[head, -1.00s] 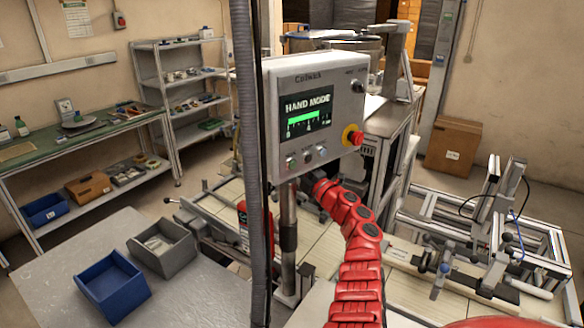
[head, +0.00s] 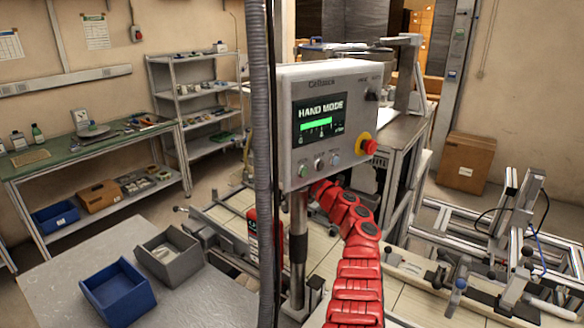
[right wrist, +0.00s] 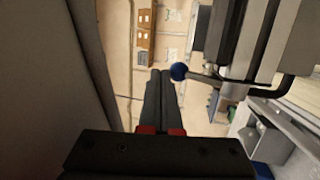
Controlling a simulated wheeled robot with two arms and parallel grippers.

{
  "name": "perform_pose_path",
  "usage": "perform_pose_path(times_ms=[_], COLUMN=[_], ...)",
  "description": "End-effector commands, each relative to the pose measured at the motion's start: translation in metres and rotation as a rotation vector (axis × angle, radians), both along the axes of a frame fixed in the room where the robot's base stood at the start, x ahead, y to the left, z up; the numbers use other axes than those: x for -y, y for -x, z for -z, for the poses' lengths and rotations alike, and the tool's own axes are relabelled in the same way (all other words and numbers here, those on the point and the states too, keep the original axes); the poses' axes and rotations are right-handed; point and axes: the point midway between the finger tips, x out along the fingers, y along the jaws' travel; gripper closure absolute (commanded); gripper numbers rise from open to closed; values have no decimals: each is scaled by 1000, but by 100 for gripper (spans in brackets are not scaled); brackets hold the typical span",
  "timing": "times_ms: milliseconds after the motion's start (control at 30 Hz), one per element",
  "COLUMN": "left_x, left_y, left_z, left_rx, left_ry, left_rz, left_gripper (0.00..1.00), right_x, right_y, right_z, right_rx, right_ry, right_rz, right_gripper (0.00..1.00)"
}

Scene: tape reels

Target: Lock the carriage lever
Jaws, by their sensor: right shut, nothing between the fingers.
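A lever with a blue ball knob (right wrist: 178,72) shows in the right wrist view, its rod running right to metal carriage parts (right wrist: 250,45). My right gripper (right wrist: 160,74) has its dark fingers closed together and empty. Its tips are just left of the knob; I cannot tell whether they touch it. In the head view my red right arm (head: 357,270) reaches up behind the control panel (head: 325,125), which hides its far part. A lever with a dark knob (head: 177,209) shows left of the panel; I cannot tell whether it is the same lever. My left gripper is out of view.
The panel's post (head: 298,245) and a thick grey cable (head: 262,150) stand in front of the machine. A blue bin (head: 118,292) and a grey bin (head: 170,258) sit on the grey table (head: 60,290) at left. Rails and clamps (head: 500,250) fill the right side.

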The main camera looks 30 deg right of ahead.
Motion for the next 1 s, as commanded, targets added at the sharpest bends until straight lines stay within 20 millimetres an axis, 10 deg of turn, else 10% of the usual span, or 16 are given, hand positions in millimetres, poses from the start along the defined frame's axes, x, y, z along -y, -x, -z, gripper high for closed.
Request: perform_pose_path(times_ms=[567,1000], left_x=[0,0], left_y=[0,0], left_z=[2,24], left_rx=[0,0], left_ry=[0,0], left_rz=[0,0], left_gripper=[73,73], right_x=[1,14], right_y=[4,75], right_z=[3,26], right_rx=[0,-4], right_ry=[-1,6], right_rz=[1,0], right_gripper=[100,100])
